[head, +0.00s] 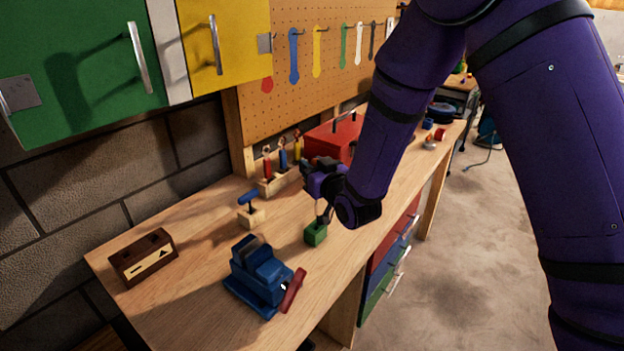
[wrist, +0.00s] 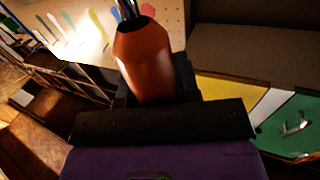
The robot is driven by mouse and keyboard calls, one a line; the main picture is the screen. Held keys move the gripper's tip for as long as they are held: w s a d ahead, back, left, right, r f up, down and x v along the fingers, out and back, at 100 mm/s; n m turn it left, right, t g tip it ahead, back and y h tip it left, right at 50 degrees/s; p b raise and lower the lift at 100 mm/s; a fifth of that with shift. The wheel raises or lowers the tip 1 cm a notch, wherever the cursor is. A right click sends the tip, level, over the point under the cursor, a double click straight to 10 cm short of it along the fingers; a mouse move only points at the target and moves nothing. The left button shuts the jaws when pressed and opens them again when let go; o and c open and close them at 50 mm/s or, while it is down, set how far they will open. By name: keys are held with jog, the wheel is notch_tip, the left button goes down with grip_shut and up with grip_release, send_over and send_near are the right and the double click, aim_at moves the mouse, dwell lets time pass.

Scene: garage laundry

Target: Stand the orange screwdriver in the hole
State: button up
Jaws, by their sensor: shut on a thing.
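My gripper (wrist: 150,95) is shut on the orange screwdriver (wrist: 143,58) by its handle. In the wrist view its dark collar and shaft run out of the top edge, so the tip is hidden. In the head view my gripper (head: 313,178) is over the middle of the bench, and the screwdriver cannot be made out there. A brown block (head: 144,262) with dark openings in its top and a pale, marked front stands at the bench's left end, well apart from my gripper. I cannot see into the openings.
A blue vise (head: 257,277) with a red handle stands near the front edge. A tan block with a blue T-handle (head: 249,202), a green block (head: 316,235), a rack of screwdrivers (head: 280,180) and a red toolbox (head: 327,143) share the bench (head: 203,235). Cabinets hang above its left end.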

notch_tip(320, 180, up, 8)
jog(key=shift+f, duration=0.25)
dwell(0.8)
